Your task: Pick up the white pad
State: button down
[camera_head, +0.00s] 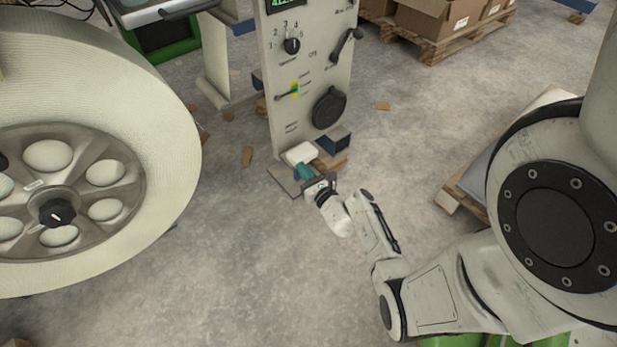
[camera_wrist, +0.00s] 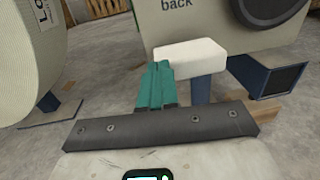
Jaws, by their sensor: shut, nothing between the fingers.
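The white pad (camera_head: 300,153) is a small pale block at the lower end of the control panel post. It also shows in the wrist view (camera_wrist: 200,58), just beyond my fingertips and mostly to their right. My gripper (camera_head: 303,171) has teal fingers that are shut together and empty. In the wrist view the fingertips (camera_wrist: 158,68) overlap the pad's near left edge. I cannot tell whether they touch it.
The control panel (camera_head: 308,70) with knobs and levers stands right behind the pad. A large pale roll (camera_head: 165,150) fills the left. Cardboard boxes (camera_head: 432,20) on a wooden pallet stand at the back right. Small brown scraps (camera_head: 247,157) lie on the open concrete floor.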

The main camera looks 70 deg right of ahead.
jog(key=shift+w+d, duration=0.1)
jog(key=shift+b+x, duration=0.4)
jog(key=shift+x, duration=0.4)
